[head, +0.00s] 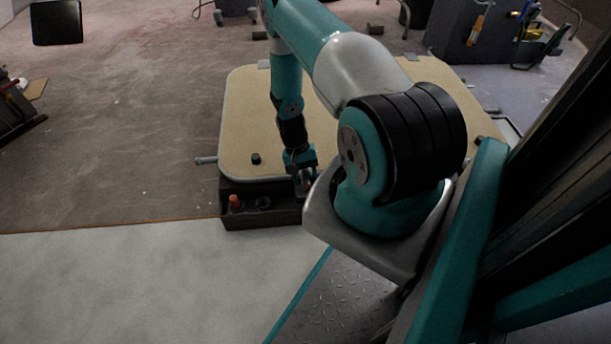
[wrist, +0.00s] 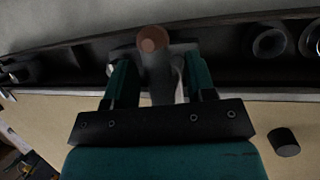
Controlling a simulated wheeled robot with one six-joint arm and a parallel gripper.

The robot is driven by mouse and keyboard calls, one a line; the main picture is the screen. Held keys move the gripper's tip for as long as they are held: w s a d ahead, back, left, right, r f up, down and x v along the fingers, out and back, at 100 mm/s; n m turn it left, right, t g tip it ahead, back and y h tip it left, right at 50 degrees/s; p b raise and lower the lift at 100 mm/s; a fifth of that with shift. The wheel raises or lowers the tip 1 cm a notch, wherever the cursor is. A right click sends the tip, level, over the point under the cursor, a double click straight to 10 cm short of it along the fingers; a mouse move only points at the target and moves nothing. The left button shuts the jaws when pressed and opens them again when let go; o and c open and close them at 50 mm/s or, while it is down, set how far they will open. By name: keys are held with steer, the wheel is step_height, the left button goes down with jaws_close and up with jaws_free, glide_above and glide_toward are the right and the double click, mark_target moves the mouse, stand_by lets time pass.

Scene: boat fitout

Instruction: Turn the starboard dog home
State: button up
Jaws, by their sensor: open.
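A tan hatch lid (head: 240,100) with rounded corners lies in the middle of the head view. A metal bolt-like fitting (head: 206,160) sticks out at its left edge; I cannot tell if it is a dog. My gripper (head: 303,185) is low at the lid's near edge, over a dark trough (head: 262,219). In the wrist view its teal fingers (wrist: 160,85) are open, one each side of a grey cylinder (wrist: 153,40) with a copper-coloured end. Gaps show beside the cylinder; contact is unclear. My arm hides the lid's right part, so no starboard dog is clearly visible.
An orange-topped piece (head: 235,202) stands in the trough's left end. Round dark sockets (wrist: 268,42) line the trough. A black knob (head: 256,158) sits on the lid, also in the wrist view (wrist: 283,142). Open floor (head: 120,130) lies left. Grey cabinets stand behind.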

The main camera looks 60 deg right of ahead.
steer(key=p+v, duration=0.5)
steer(key=v, duration=1.2)
